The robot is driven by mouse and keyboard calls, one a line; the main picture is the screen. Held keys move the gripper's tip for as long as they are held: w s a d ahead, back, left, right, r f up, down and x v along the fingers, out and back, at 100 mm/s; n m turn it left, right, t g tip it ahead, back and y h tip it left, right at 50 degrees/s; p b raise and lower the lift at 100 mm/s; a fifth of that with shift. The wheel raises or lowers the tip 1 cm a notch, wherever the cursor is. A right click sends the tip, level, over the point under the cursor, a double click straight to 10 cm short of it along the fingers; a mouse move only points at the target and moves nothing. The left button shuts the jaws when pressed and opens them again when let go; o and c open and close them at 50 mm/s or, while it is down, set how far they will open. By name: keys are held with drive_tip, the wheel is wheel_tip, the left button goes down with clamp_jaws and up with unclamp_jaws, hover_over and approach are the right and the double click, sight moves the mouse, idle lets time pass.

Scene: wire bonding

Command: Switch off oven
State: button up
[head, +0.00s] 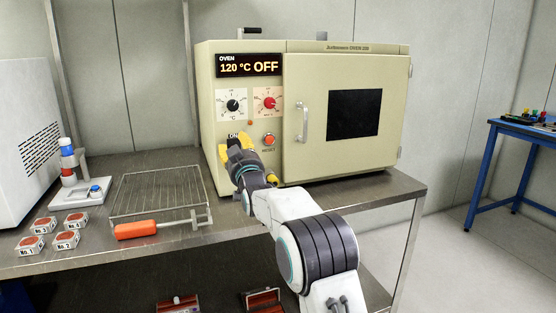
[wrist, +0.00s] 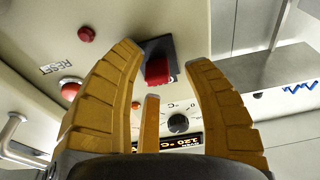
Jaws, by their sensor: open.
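The cream oven (head: 345,160) stands on the metal bench with its door closed. Its display (head: 249,65) reads 120 °C OFF. A red rocker switch (wrist: 157,70) in a dark housing shows in the wrist view. My gripper (head: 238,144) is at the lower left of the oven front and hides most of the switch area below the "ON" label in the head view. In the wrist view my gripper (wrist: 165,56) is open, its yellow fingers on either side of the switch with nothing held. I cannot tell whether a finger touches the switch.
A red-orange reset button (head: 268,140) and the door handle (head: 303,121) are close to the right of my gripper. A wire rack (head: 160,190), an orange-handled tool (head: 136,230) and several small labelled boxes (head: 66,239) lie on the bench at left.

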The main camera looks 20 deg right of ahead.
drive_tip(key=shift+r+g+p, duration=0.55)
drive_tip(key=shift+g+p, duration=0.45)
drive_tip(key=shift+p, duration=2.2)
drive_tip(key=shift+f+p, duration=0.1)
drive_tip(key=shift+p, duration=0.25)
drive_tip(key=s+r+g+p, duration=0.2)
drive_tip(key=s+g+p, duration=0.3)
drive_tip(key=s, duration=1.2)
drive_tip(key=s+r+g+p, duration=0.2)
drive_tip(key=s+p, duration=0.6)
drive_tip(key=s, duration=0.9)
drive_tip(key=shift+s+r+g, duration=0.25)
drive_tip(key=shift+s+g, duration=0.1)
drive_tip(key=shift+g, duration=1.05)
